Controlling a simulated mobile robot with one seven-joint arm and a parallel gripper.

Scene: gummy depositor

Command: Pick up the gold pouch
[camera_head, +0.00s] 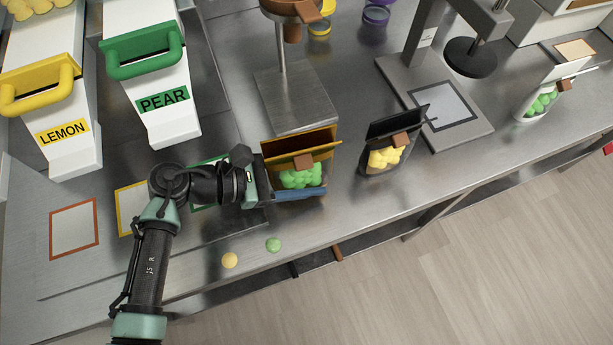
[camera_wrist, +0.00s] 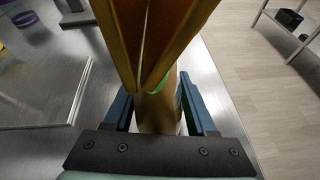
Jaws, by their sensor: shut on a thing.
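A black pouch (camera_head: 380,128) with yellow gummies stands to the right. A sealing or scale device (camera_head: 440,70), a white pouch (camera_head: 535,103) and a stand (camera_head: 290,105) are behind. LEMON (camera_head: 55,115) and PEAR (camera_head: 165,100) dispensers stand left. Two loose gummies (camera_head: 230,260) (camera_head: 274,245) lie near the front edge.

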